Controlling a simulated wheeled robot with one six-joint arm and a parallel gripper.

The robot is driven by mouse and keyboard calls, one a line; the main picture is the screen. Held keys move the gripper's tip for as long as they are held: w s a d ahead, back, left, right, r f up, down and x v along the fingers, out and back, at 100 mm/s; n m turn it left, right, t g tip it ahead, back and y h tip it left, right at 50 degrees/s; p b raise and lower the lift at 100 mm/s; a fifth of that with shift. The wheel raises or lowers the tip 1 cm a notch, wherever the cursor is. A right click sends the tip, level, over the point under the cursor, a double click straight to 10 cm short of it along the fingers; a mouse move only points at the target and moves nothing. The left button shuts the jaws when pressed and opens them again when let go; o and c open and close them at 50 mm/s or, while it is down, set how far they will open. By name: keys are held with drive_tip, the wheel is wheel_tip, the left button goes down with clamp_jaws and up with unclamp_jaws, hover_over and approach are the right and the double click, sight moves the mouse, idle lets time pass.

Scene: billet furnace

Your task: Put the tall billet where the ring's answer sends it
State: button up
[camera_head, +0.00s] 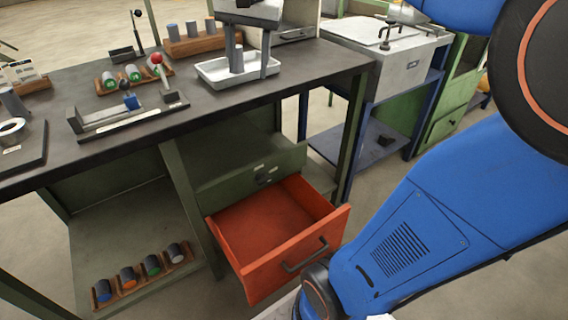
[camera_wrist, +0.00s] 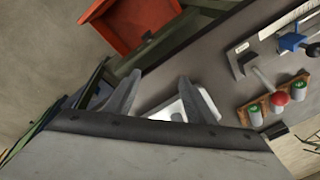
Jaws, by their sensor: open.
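A pale metal ring (camera_head: 12,129) lies on a dark plate (camera_head: 28,155) at the left bench edge. Another grey cylinder (camera_head: 13,102) leans just behind it. Part of the white tray (camera_wrist: 172,110) appears behind the fingers, beyond the dark bench edge.
An empty red drawer (camera_head: 268,222) hangs open below the bench (camera_head: 215,112). A lower shelf holds a rack of colour-ended billets (camera_head: 143,276). A grey box (camera_head: 385,58) stands right.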

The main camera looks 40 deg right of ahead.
drive_tip(key=s+a+f+n+t, duration=0.2)
drive_tip(key=s+f+n, duration=0.7)
drive_tip(key=s+f, duration=1)
drive_tip(key=shift+a+f, duration=0.5)
drive_tip(key=shift+a, duration=0.05)
